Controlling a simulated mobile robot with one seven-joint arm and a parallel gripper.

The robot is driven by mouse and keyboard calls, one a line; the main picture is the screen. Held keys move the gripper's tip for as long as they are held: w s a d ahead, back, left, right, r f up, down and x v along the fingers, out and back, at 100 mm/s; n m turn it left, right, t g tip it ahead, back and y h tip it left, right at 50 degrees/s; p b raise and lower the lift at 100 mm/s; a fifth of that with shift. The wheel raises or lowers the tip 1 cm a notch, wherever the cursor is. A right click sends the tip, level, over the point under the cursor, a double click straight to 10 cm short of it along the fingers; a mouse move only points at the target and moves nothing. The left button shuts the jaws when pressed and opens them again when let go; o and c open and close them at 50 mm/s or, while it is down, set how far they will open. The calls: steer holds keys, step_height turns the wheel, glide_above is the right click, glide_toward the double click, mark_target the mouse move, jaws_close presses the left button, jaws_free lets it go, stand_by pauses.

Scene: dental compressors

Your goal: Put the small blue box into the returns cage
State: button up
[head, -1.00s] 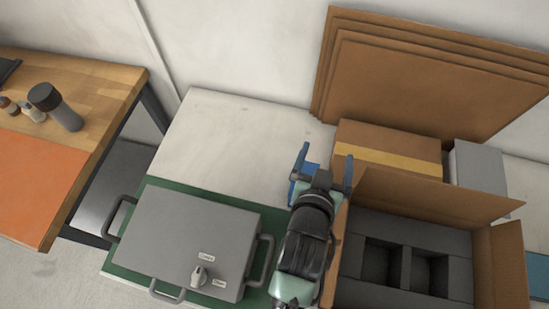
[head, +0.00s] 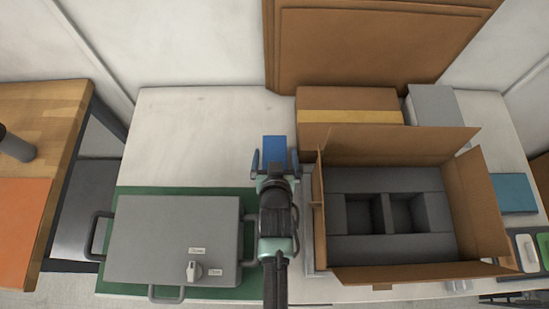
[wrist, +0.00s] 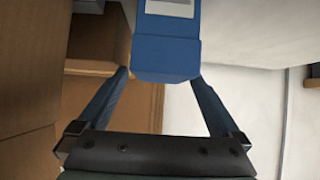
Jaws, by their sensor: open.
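The small blue box (head: 274,148) is on the white worktop, left of the open carton. In the wrist view the blue box (wrist: 167,52) shows a pale label near the top of the picture. My gripper (head: 274,162) is open, its two blue fingers apart, one to each side of the near end of the box. In the wrist view my open gripper (wrist: 160,78) has its fingertips beside the box's near end, with a visible gap on the right; contact on the left is hard to tell. I see no returns cage in these views.
An open carton with grey foam (head: 345,246) stands close right of my gripper. A yellow-banded carton (head: 345,103) and a grey box (head: 430,108) stand behind. A grey case (head: 165,240) lies on a green mat at left. A teal box (head: 513,193) is at right. The back-left worktop is clear.

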mark_target(275, 146)
steer(key=shift+x, duration=2.55)
steer(key=shift+a, duration=0.1)
steer(key=shift+c, duration=0.3)
steer(key=shift+r, duration=0.1)
steer(key=c, duration=1.5)
